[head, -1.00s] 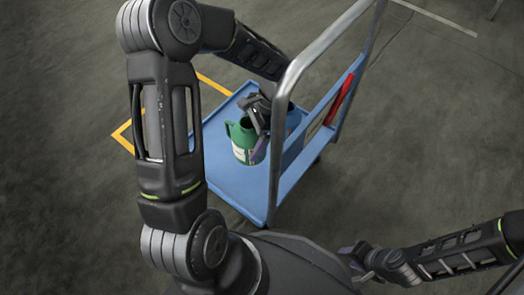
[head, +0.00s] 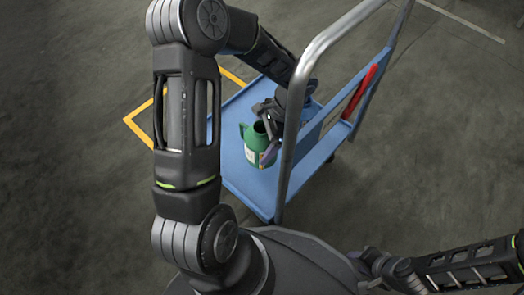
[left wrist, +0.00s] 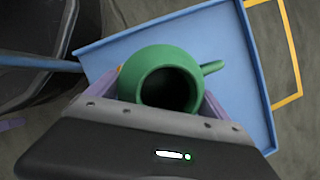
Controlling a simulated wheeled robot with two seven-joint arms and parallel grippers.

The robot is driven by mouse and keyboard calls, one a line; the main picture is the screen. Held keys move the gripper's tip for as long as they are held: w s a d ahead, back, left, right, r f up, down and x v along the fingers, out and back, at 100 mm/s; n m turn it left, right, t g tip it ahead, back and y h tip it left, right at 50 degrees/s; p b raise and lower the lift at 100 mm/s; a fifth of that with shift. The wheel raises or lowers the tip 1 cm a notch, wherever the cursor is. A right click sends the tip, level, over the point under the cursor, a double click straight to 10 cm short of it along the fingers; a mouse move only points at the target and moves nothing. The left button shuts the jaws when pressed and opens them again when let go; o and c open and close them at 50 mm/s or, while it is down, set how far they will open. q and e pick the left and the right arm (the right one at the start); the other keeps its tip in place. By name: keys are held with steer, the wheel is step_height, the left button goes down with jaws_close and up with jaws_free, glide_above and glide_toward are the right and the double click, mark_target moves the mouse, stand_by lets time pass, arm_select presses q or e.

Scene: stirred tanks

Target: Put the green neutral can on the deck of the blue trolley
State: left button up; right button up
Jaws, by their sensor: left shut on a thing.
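The green neutral can (head: 250,137) has a pale label and stands about upright over the deck of the blue trolley (head: 238,184). I cannot tell whether its base touches the deck. My left gripper (head: 267,136) is shut on the can from its right side, partly covering it. In the left wrist view, the can's open round mouth (left wrist: 168,88) and side handle show between the fingers, with the blue deck (left wrist: 228,45) around it. My right arm's end (head: 368,262) is low at the right. Its fingers are too dark and small to read.
The trolley's grey tubular handle (head: 291,140) rises close beside my left gripper. A red bar (head: 360,92) lies along the trolley's blue right side. Yellow lines (head: 136,122) mark the floor on the left. The front part of the deck is clear.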

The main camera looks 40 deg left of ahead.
arm_select(q)
steer(key=shift+f+b, duration=1.2)
steer(key=shift+f, duration=1.25)
steer(key=o, duration=1.8)
steer(key=shift+f, duration=0.15)
steer(key=p+v, duration=0.5)
steer(key=v, duration=0.7)
steer(key=shift+p, duration=0.3)
